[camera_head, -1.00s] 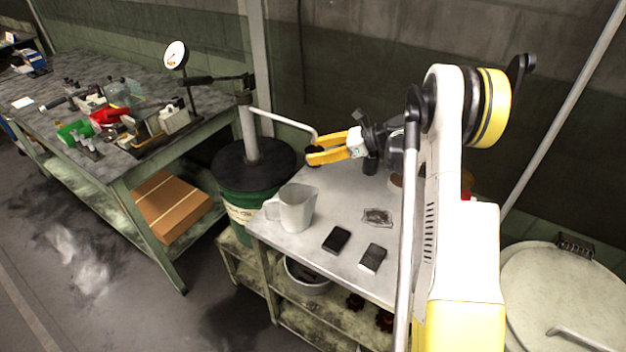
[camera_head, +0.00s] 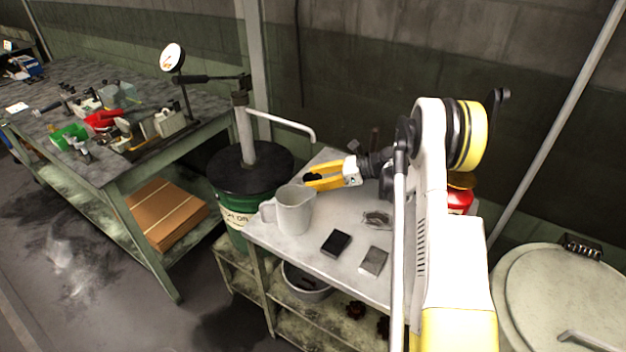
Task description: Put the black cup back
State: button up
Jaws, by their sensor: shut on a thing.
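My gripper (camera_head: 312,181), with yellow fingers, is low over the back left part of the grey table, just behind a white jug. It is shut on the black cup (camera_head: 311,177), of which only a small dark bit shows at the fingertips. The fingers hide most of the cup, and I cannot tell whether it touches the table.
The white jug (camera_head: 293,210) stands close in front of my gripper. A black block (camera_head: 336,243) and a grey-topped block (camera_head: 373,261) lie nearer the table's front. A green drum (camera_head: 236,215) with a pump handle (camera_head: 290,124) stands left of the table (camera_head: 300,250).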

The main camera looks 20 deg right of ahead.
jog(key=o, duration=1.2)
jog(key=shift+f, duration=0.1)
jog(key=shift+c, duration=0.2)
